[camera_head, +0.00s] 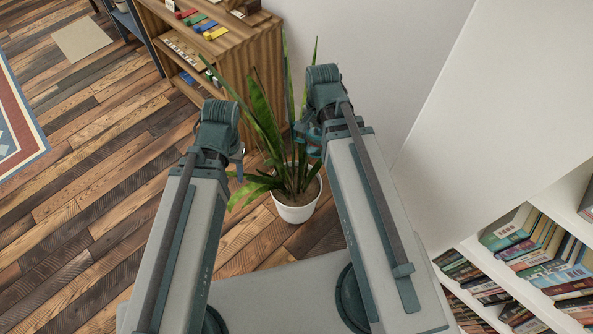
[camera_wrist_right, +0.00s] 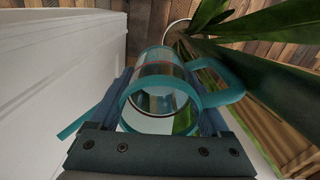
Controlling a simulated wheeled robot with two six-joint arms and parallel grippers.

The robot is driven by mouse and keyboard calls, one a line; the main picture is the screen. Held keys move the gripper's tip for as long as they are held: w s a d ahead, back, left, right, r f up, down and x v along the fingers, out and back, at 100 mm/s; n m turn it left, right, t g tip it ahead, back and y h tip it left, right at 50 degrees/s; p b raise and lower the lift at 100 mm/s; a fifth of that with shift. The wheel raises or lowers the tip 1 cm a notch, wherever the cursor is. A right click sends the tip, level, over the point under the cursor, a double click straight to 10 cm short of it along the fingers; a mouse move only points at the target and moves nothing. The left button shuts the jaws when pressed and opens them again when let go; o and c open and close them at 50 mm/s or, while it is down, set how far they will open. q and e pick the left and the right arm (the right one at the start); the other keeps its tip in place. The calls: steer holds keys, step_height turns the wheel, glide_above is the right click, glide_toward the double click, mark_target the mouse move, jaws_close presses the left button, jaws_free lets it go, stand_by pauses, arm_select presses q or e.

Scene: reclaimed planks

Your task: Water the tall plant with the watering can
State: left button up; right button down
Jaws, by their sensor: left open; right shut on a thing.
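The tall plant (camera_head: 263,115) has long upright green leaves and stands in a white pot (camera_head: 297,210) on the floor, between and beyond my two arms. My right gripper (camera_head: 314,137) is shut on the watering can (camera_head: 303,131), close to the leaves and above the pot. In the right wrist view the can (camera_wrist_right: 158,70) is a see-through vessel with teal rims and a teal handle; the plant's leaves (camera_wrist_right: 265,25) lie at the right. Whether water comes out cannot be told. My left gripper (camera_head: 239,165) is open and empty, left of the plant's stems.
A wooden shelf (camera_head: 245,60) with coloured items stands behind the plant. A white wall (camera_head: 415,60) is close to the right of my right arm. Bookshelves with books (camera_head: 540,250) are at the lower right. Open plank floor (camera_head: 90,170) lies at the left, with a rug (camera_head: 18,130) at the edge.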

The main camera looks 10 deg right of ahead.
steer(key=w+d+f+m+b, duration=0.5)
steer(key=f+m+b, duration=0.5)
steer(key=f+b, duration=0.7)
steer(key=w+d+f+m+b, duration=0.6)
steer(key=w+f+m+b, duration=0.3)
steer(key=f+b, duration=0.8)
steer(key=w+d+f+m+b, duration=0.5)
steer(key=w+f+m+b, duration=0.2)
steer(key=f+m+b, duration=0.6)
step_height(320, 180, down, 5)
steer(key=b, duration=0.4)
steer(key=shift+w+d+f, duration=0.15)
steer(key=shift+d, duration=0.1)
steer(key=shift+w+a+h, duration=0.1)
steer(key=shift+a+h, duration=0.45)
steer(key=shift+h, duration=0.45)
steer(key=shift+d, duration=0.15)
